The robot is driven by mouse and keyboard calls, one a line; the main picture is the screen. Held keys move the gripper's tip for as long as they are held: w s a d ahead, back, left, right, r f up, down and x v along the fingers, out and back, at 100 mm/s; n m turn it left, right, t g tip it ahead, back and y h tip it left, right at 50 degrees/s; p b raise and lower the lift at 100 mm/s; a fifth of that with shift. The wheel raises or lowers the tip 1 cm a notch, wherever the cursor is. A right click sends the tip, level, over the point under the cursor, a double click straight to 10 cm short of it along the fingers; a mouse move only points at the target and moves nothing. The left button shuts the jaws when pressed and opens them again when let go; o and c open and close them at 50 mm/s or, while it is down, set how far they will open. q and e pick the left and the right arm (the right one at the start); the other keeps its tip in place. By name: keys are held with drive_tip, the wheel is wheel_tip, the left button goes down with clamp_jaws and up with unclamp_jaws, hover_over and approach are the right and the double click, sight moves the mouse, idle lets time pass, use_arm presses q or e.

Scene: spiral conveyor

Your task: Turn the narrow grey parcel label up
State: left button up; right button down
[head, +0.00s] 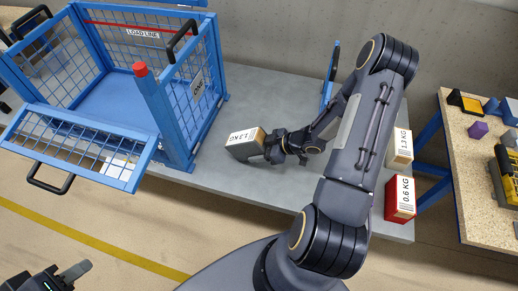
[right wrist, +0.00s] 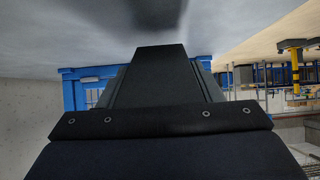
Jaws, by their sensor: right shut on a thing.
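The narrow grey parcel (head: 244,150) is at the table's middle in the head view, right of the blue cage. A white label reading 1.3 KG lies on its upward face, beside a tan strip. Its grey side faces the front. My right gripper (head: 271,146) is shut on the parcel's right end. Whether the parcel touches the table is unclear. In the right wrist view a dark tapering shape fills the middle, and no label shows there. My left gripper (head: 62,277) is at the lower left corner, away from the table and partly cut off; its opening is unclear.
The blue mesh cage (head: 153,105) with a LOAD LINE strip stands left on the grey table (head: 260,90). A tan parcel (head: 399,147) and a red parcel (head: 400,199) are at the right end. A side bench (head: 470,190) holds several small items.

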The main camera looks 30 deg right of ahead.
drive_tip(key=shift+f+b, duration=0.4)
drive_tip(key=shift+f, duration=0.05)
drive_tip(key=shift+c, duration=1.8)
unclamp_jaws()
drive_tip(key=shift+s+f, duration=0.1)
drive_tip(key=shift+f, duration=0.1)
drive_tip(key=p+v, duration=0.1)
drive_tip(key=v, duration=0.6)
drive_tip(key=shift+d+r, duration=0.15)
drive_tip(key=shift+r, duration=0.25)
drive_tip(key=shift+s, duration=0.15)
